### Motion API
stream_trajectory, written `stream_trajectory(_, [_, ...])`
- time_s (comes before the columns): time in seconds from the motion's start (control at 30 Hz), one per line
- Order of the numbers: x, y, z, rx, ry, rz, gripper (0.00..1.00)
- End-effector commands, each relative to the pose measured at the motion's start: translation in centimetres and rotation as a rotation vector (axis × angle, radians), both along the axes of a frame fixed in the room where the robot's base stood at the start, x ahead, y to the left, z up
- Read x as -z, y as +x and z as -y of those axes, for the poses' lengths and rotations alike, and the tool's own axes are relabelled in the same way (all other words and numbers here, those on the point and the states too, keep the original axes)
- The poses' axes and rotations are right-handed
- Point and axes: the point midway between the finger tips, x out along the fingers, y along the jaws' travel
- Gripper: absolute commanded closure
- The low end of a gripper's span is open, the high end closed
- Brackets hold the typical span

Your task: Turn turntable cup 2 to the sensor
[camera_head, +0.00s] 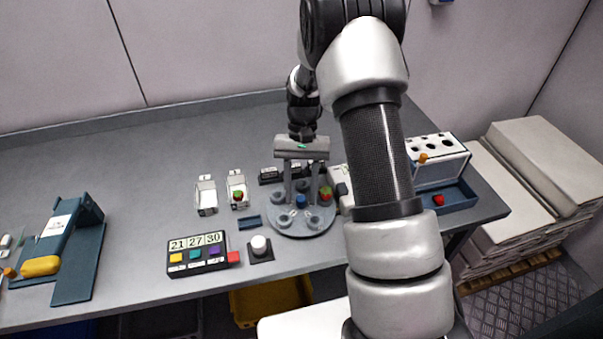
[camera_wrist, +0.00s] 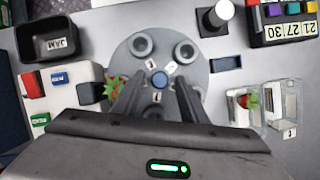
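The turntable (camera_head: 297,229) is a grey disc with several grey cups around a blue centre knob (camera_head: 300,200). In the wrist view the turntable (camera_wrist: 140,68) carries small white number tags, too small to read surely. A red berry with green leaves (camera_wrist: 113,87) sits at its left edge, in a cup mostly hidden. My gripper (camera_head: 301,190) points down over the disc. In the wrist view its fingers (camera_wrist: 158,88) are apart, on either side of the knob, with nothing held between them. A black block (camera_wrist: 90,93) on a white box beside the turntable may be the sensor; I cannot tell.
A white button (camera_head: 259,244) and a numbered panel (camera_head: 197,253) stand in front. Two clear holders (camera_head: 206,196) stand left, one with a berry. A holed rack (camera_head: 440,145) stands right. A black JAM bin (camera_wrist: 65,50) is near the turntable.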

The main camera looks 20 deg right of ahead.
Motion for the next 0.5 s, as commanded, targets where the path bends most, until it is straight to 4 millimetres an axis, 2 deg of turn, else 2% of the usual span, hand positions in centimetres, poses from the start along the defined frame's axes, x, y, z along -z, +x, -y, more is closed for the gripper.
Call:
stream_trajectory(0.17, [-2.5,1.1,0.3,0.0,-0.001,0.006,0.61])
stream_trajectory(0.5, [-10.2,4.1,1.3,0.002,0.0,0.006,0.61])
